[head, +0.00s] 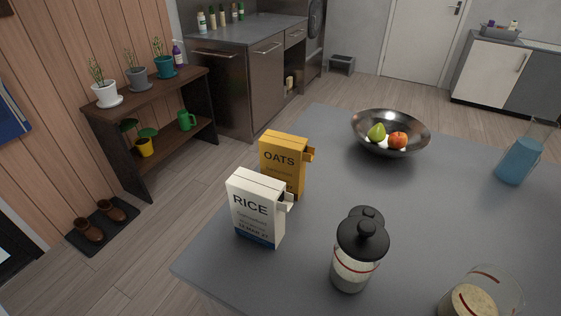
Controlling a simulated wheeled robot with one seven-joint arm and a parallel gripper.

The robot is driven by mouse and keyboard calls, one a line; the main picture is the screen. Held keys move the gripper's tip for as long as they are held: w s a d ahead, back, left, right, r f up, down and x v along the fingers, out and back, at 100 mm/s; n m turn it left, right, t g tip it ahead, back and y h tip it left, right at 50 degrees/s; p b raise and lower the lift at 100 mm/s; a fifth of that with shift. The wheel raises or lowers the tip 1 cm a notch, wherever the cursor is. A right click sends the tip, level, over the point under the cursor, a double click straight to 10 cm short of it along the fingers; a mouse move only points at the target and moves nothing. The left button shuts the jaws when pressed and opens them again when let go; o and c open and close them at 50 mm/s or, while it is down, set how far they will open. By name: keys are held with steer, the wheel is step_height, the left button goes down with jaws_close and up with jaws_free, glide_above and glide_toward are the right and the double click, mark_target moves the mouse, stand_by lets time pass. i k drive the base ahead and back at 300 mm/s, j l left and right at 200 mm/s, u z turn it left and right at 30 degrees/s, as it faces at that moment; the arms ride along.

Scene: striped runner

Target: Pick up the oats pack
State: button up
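The oats pack (285,162) is a yellow box with "OATS" printed on its face. It stands upright on the grey table (240,273), near the table's left edge. A flap or spout sticks out at its upper right. The white rice pack (257,209) stands in front of it and hides its lower left part. My gripper is not in view.
A lidded jar (354,270) stands right of the rice pack, with another dark lid behind it. A glass container (478,299) is at the front right. A metal fruit bowl (362,136) and a blue-filled carafe (518,160) stand farther back. The table's middle is clear.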

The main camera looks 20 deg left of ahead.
mark_target(283, 157)
steer(key=i+j+z, duration=0.15)
steer(key=j, duration=0.6)
steer(key=i+j+z, duration=0.1)
steer(key=j, duration=0.7)
steer(key=i+j+z, duration=0.15)
steer(key=j, duration=0.65)
steer(key=k, duration=0.05)
